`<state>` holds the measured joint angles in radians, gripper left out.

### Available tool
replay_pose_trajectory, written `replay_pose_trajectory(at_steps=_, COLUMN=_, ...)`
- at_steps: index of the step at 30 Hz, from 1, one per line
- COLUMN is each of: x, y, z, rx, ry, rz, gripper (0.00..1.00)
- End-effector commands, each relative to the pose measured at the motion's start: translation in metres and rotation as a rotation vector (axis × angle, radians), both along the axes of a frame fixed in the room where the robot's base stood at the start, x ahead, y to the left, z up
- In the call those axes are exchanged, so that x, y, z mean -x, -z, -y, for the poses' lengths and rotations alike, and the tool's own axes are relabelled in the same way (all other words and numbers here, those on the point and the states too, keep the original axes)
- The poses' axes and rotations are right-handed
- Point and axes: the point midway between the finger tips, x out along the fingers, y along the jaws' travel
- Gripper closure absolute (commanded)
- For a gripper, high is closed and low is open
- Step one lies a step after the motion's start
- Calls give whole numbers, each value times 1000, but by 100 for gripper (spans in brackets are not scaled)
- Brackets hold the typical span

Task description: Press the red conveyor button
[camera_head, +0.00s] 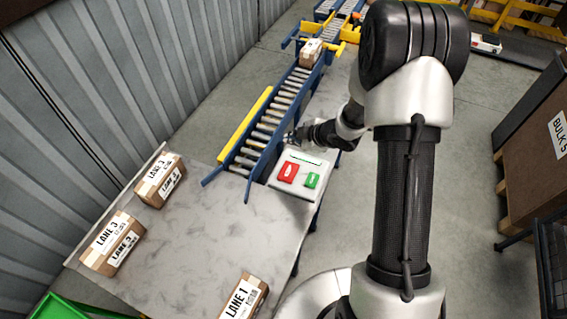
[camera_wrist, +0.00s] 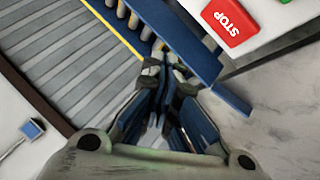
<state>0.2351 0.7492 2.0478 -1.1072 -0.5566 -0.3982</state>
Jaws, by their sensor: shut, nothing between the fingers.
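The red button (camera_head: 288,172) sits on a white control box (camera_head: 276,186) at the near end of the conveyor, left of a green button (camera_head: 312,180). In the wrist view the red button (camera_wrist: 230,20) shows the word STOP at the upper right, cut by the frame edge. My gripper (camera_head: 300,135) is just behind the control box, beside the conveyor's right rail. In the wrist view my gripper (camera_wrist: 172,65) has its fingers together and empty, apart from the red button. Part of it is hidden in the head view.
The roller conveyor (camera_head: 262,133) runs away from the table (camera_head: 215,240), with blue rails and a carton (camera_head: 311,52) farther up. Cartons labelled LANE 3 (camera_head: 112,243) and LANE 1 (camera_head: 243,297) lie on the table. A BULKS carton (camera_head: 535,150) stands right.

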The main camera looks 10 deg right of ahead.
Motion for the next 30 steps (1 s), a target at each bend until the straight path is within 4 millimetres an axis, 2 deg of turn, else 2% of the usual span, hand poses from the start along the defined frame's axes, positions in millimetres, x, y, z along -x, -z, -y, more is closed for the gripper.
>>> replay_pose_trajectory(at_steps=2, x=4, y=16, z=-8, rx=-24, ry=-46, rz=-3, gripper=100)
replay_pose_trajectory(at_steps=6, x=8, y=28, z=-15, rx=-48, ry=-92, rz=2, gripper=100)
replay_pose_trajectory(at_steps=22, x=9, y=34, z=-18, rx=-55, ry=-103, rz=2, gripper=100)
replay_pose_trajectory(at_steps=30, x=9, y=59, z=-18, rx=-55, ry=-103, rz=2, gripper=100)
